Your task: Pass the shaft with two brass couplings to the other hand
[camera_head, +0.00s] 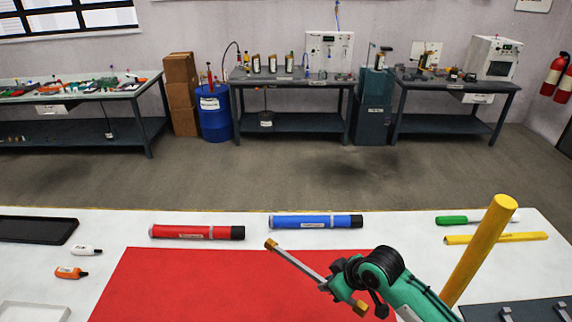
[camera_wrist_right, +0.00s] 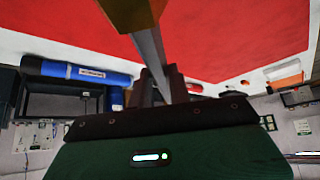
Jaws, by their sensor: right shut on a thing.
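The shaft is a thin grey bar (camera_head: 298,264) with a brass coupling (camera_head: 271,244) at its far-left end and another brass coupling (camera_head: 360,308) at its near-right end. My right gripper (camera_head: 335,282) is shut on the shaft, between the couplings and closer to the near-right one. The shaft is held slanting over the red mat. In the right wrist view the shaft (camera_wrist_right: 151,50) runs from the jaws to a large brass coupling (camera_wrist_right: 130,12) at the top. The jaws' exact contact is partly hidden. My left gripper is not in view.
A red mat (camera_head: 170,285) covers the table's middle. Behind it lie a red tube (camera_head: 185,232) and a blue tube (camera_head: 300,222). A yellow post (camera_head: 478,252), a yellow bar (camera_head: 515,237) and a green-handled tool (camera_head: 455,220) are at right. A black tray (camera_head: 35,231) is at left.

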